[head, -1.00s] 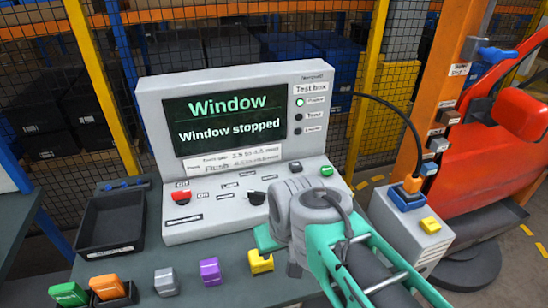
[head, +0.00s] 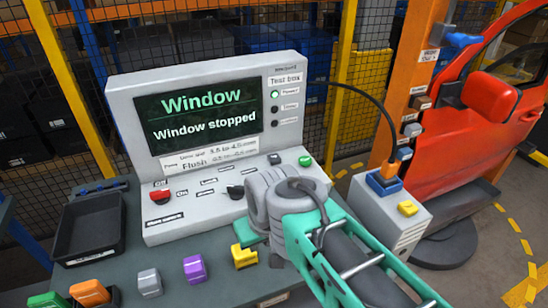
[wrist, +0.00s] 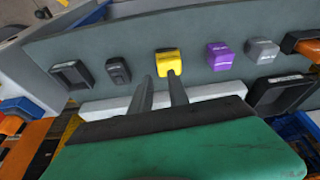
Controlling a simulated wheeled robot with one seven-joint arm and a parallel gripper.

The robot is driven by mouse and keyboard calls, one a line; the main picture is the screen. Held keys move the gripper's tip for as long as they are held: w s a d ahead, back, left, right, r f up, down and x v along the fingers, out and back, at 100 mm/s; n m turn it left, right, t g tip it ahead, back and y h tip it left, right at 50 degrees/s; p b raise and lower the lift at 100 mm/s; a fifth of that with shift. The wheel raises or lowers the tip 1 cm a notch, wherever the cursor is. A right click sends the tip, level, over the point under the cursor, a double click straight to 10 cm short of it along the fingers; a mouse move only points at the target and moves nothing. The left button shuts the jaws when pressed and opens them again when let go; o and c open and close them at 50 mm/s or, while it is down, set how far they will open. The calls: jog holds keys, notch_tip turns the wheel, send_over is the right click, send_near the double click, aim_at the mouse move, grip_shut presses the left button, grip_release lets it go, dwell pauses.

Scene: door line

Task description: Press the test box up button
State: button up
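The test box (head: 125,100) is a grey console on the bench with a dark screen (head: 200,117) reading "Window" and "Window stopped". On its sloped panel are a red button (head: 160,195), a black switch (head: 236,191) and a green button (head: 305,161). The small panel labels are too blurred to tell which control is up, and my arm covers part of the panel's right side. My gripper (wrist: 161,88) shows in the wrist view with its two fingers apart and nothing held. It points toward the bench near a yellow block (wrist: 168,62). The fingers are hidden in the head view.
Purple (head: 194,268) and grey (head: 149,282) blocks stand along the bench front. A black tray (head: 90,228) is at the left. Right of the bench stands a grey box with a yellow button (head: 407,208), beside an orange post and a red car door (head: 475,150).

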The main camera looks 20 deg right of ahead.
grip_shut()
dwell(1.3)
